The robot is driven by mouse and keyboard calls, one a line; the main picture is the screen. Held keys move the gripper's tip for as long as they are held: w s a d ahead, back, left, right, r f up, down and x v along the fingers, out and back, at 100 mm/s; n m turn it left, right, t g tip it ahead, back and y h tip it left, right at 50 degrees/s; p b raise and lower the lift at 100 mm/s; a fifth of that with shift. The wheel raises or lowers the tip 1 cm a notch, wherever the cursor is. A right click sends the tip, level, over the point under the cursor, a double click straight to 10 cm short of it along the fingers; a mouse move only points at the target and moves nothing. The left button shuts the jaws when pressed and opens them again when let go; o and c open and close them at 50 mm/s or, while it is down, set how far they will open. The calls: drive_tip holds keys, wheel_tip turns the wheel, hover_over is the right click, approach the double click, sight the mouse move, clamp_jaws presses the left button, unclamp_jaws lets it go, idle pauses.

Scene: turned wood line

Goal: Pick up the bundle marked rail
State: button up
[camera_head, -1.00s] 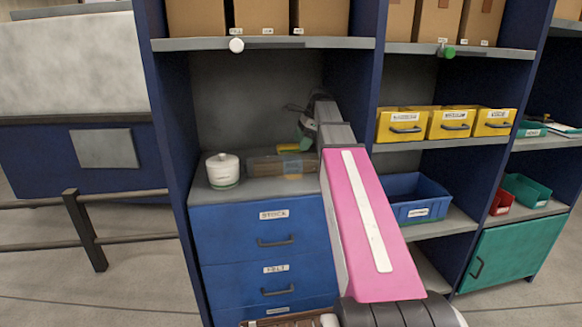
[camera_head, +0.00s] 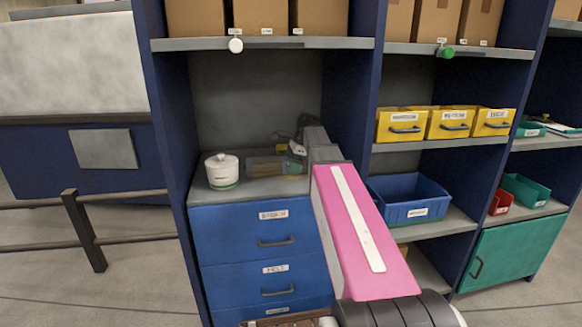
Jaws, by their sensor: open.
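A brown wooden bundle (camera_head: 262,166) lies on the grey counter inside the shelf bay, to the right of a white round pot. Any mark on it is too small to read. My gripper (camera_head: 293,152) is at the bundle's right end, at the far end of my pink arm. It is small and partly hidden by my own arm. The gripper is open, and part of it overlaps the bundle's right end in this view. I cannot tell whether they touch.
The white pot (camera_head: 222,170) stands close left of the bundle. The blue drawer unit (camera_head: 263,240) is below. The bay's dark side walls and the shelf (camera_head: 262,44) above confine the space. A blue bin (camera_head: 410,210) stands right of my arm.

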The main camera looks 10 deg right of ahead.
drive_tip(key=c, duration=1.3)
